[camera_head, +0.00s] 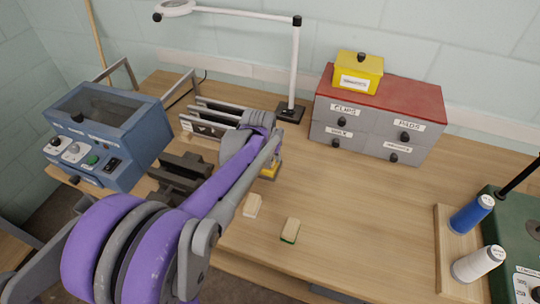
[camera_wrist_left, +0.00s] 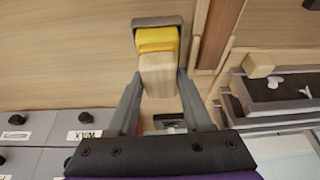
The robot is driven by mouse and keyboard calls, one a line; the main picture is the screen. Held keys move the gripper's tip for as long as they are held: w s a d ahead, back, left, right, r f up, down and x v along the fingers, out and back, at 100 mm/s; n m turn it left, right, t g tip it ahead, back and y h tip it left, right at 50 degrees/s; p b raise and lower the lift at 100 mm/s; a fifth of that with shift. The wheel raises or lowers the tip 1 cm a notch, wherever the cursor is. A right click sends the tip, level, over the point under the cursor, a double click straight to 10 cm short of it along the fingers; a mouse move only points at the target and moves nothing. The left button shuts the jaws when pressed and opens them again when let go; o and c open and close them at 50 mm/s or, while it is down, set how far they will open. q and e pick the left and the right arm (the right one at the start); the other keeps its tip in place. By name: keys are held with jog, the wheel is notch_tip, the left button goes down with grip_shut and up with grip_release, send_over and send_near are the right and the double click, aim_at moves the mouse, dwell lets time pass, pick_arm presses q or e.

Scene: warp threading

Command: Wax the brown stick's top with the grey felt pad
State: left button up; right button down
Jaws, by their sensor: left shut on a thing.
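My left gripper (camera_wrist_left: 160,78) is shut on a pale wooden block (camera_wrist_left: 160,78), one finger on each side of it. Beyond the block, and overlapping it in the wrist view, is a yellow block (camera_wrist_left: 157,38) in a grey open-ended holder (camera_wrist_left: 157,20). I cannot tell whether the two blocks touch. The yellow block (camera_head: 272,168) shows just past my left arm in the head view, where the left fingers are mostly hidden. The held block's underside is hidden, so I see no grey felt. I cannot make out the brown stick for certain. My right gripper is not in view.
Two loose wooden blocks, one plain (camera_head: 252,205) and one green-bottomed (camera_head: 291,230), lie near the front edge. A dark clamp (camera_head: 180,175) and blue machine (camera_head: 110,135) stand left. A drawer cabinet (camera_head: 375,120) and lamp (camera_head: 293,70) stand behind. Bare table lies right of centre.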

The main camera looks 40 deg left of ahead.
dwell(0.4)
